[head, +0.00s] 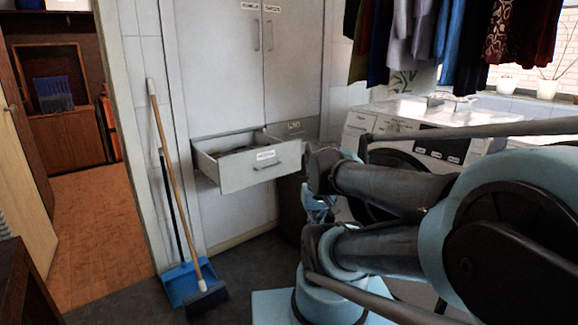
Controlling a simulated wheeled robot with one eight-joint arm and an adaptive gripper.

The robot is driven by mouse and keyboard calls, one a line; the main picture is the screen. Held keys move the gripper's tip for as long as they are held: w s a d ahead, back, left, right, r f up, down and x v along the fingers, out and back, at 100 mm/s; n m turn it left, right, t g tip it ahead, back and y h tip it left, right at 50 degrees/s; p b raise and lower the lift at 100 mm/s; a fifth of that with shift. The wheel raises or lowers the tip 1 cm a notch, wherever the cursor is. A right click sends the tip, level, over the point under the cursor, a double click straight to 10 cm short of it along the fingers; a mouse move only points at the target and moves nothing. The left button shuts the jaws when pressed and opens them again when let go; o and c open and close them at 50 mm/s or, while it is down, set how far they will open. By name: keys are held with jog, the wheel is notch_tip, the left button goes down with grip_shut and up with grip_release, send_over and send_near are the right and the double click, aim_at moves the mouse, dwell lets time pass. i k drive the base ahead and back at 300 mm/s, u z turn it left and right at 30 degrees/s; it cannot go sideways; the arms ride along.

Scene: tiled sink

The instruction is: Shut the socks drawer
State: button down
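A white drawer (237,172) stands pulled out of the tall white cabinet in the head view, left of the middle. Its front has a small handle and a white label too small to read, so I cannot confirm that it is the socks drawer. Some contents show inside, but I cannot make out what they are. My gripper (318,207) is partly visible at the end of my folded arm, right of the drawer and a little lower in the picture. It looks apart from the drawer front. Its fingers are too small and covered to tell open from shut.
A broom (177,180) and a blue dustpan (183,284) lean at the wall left of the cabinet. A washing machine (440,150) stands behind my arm at the right, with clothes (440,40) hanging above. An open doorway lies left.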

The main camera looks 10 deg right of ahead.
aim_at(254, 164)
jog(key=u, duration=0.85)
jog(key=i, duration=1)
